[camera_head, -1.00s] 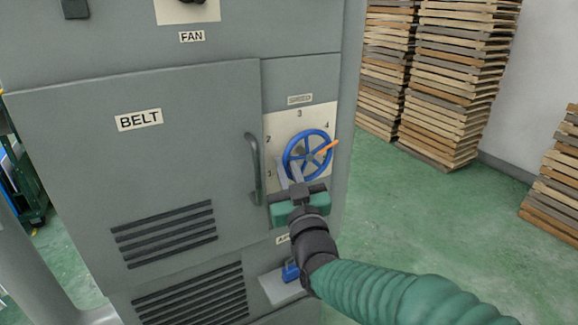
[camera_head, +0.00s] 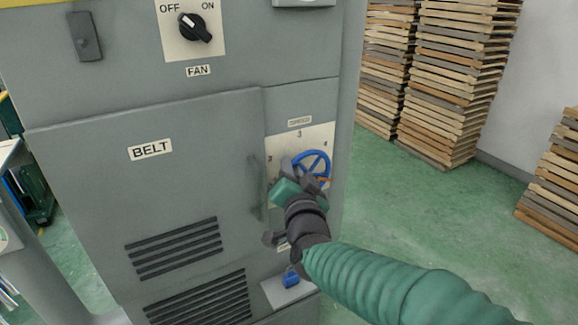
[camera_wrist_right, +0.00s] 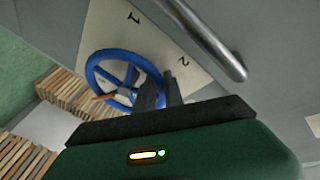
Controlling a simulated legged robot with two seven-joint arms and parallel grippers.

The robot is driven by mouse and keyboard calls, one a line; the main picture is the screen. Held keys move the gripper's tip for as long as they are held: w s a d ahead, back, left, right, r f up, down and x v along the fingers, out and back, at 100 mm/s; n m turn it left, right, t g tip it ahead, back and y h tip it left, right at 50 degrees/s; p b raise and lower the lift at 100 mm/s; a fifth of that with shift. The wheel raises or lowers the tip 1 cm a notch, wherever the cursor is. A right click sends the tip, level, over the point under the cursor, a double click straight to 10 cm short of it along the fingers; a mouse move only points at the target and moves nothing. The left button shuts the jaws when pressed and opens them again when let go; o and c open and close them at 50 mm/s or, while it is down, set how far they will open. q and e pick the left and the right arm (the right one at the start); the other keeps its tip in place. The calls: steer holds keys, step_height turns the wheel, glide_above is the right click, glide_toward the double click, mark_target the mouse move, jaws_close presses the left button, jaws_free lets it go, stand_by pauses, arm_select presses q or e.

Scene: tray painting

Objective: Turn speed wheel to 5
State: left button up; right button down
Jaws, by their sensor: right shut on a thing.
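The blue speed wheel (camera_head: 313,161) is on a pale dial plate (camera_head: 284,139) at the cabinet's right side. The plate shows 3 at the top; 5 cannot be made out. The wheel's orange pointer (camera_head: 325,180) is at its lower right, below the 4 side. In the wrist view the wheel (camera_wrist_right: 97,64) and pointer (camera_wrist_right: 104,97) show past the fingers, with 1 and 2 on the plate. My right gripper (camera_head: 291,171) is tilted and shut on the wheel's left rim, hiding its lower left part. It also shows in the wrist view (camera_wrist_right: 160,92). My left gripper is out of view.
A vertical door handle (camera_head: 257,187) stands close left of my right gripper. A blue part (camera_head: 291,279) sits on a small ledge below. The FAN knob (camera_head: 195,28) is higher up.

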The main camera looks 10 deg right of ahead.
steer(key=shift+d+m, duration=0.1)
steer(key=shift+m, duration=0.2)
stand_by(0.4)
steer(key=c, duration=1.5)
jaws_free()
steer(key=shift+w, duration=0.15)
steer(key=shift+o, duration=0.2)
steer(key=shift+r, duration=0.1)
